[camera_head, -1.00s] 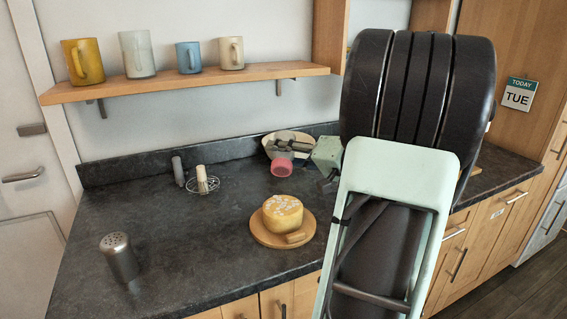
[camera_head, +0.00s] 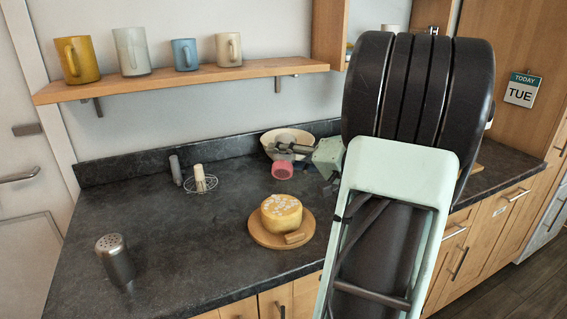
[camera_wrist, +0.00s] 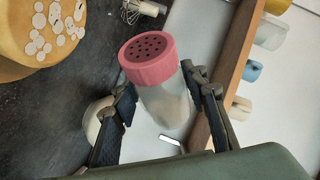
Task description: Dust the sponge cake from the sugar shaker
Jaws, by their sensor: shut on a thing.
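The sponge cake (camera_head: 281,212) is a round yellow cake with several white spots on top, on a wooden board (camera_head: 260,238). It also shows at the upper left of the wrist view (camera_wrist: 30,50). The sugar shaker has a pink lid with dark holes (camera_wrist: 149,58) and a clear body holding pale contents. My gripper (camera_wrist: 160,84) is shut around its body. In the head view the pink lid (camera_head: 282,170) is tipped down, above and behind the cake in the picture. My gripper (camera_head: 295,149) is partly hidden there, and the height above the cake is hard to judge.
A metal shaker (camera_head: 116,262) stands at the counter's left front. A pale bowl (camera_head: 285,137) is behind my gripper. Mugs line the shelf (camera_head: 190,79). The left counter is largely clear.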

